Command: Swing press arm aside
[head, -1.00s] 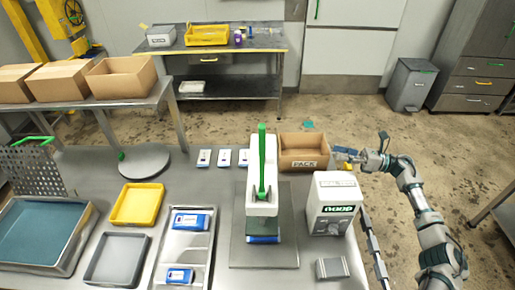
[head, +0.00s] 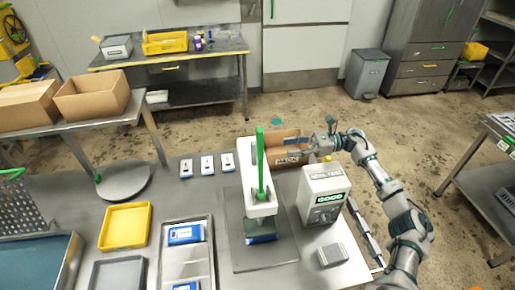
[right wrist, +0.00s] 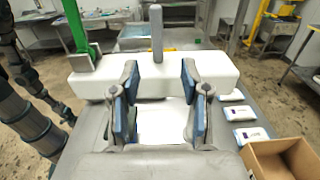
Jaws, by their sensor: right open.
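The press (head: 262,190) is white with an upright green lever (head: 260,160), and stands on a grey base plate (head: 262,257). A blue packet (head: 262,238) lies under its head. In the right wrist view the white press arm (right wrist: 225,75) runs across ahead of my fingers, with a grey post (right wrist: 156,35) at its middle and the green lever (right wrist: 75,27) at left. My right gripper (head: 300,147) is open and empty, over the PACK box to the right of the press arm. Its blue-padded fingers (right wrist: 160,100) are apart, with a gap to the arm that I cannot judge.
The PACK carton (head: 290,159) stands behind the press, and a white box-shaped machine (head: 325,195) stands to its right. Several white-blue packets (head: 207,165) lie behind left. A yellow tray (head: 125,226) and a metal tray (head: 187,262) are at left.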

